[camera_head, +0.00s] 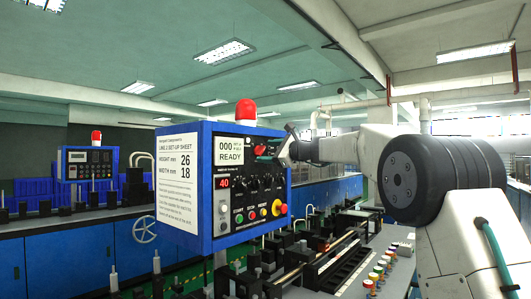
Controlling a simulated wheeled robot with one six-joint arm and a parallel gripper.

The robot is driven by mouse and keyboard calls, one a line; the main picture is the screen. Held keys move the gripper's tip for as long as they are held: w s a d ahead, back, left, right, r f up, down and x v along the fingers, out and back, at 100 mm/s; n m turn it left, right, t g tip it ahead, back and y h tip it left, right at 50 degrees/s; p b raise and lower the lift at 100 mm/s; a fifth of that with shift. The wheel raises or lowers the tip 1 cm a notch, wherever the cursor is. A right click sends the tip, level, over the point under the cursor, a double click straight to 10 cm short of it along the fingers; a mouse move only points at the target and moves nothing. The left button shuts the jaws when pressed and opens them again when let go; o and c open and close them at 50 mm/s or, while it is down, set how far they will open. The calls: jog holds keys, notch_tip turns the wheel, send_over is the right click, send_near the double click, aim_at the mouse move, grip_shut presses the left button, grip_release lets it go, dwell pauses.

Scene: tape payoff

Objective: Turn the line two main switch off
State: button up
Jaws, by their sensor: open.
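A blue control box (205,226) stands in the middle, with a white sheet (178,178) on its left side headed "LINE 2 SET UP SHEET". Its dark front panel has a display (230,151) reading "000" and "READY". A red switch (261,150) sits at the panel's upper right, beside the display; it is too small to tell its position. My gripper (281,153) is open, just right of the red switch and close to it. I cannot tell whether they touch. My arm reaches in from the right.
Below the switch are several dark knobs, a red "40" readout (223,183), coloured buttons and a red-on-yellow emergency stop (279,208). A red beacon (246,109) tops the box. Machine benches fill the foreground. Another blue box (88,164) stands far left.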

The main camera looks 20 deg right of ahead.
jog(key=shift+w+a, duration=0.25)
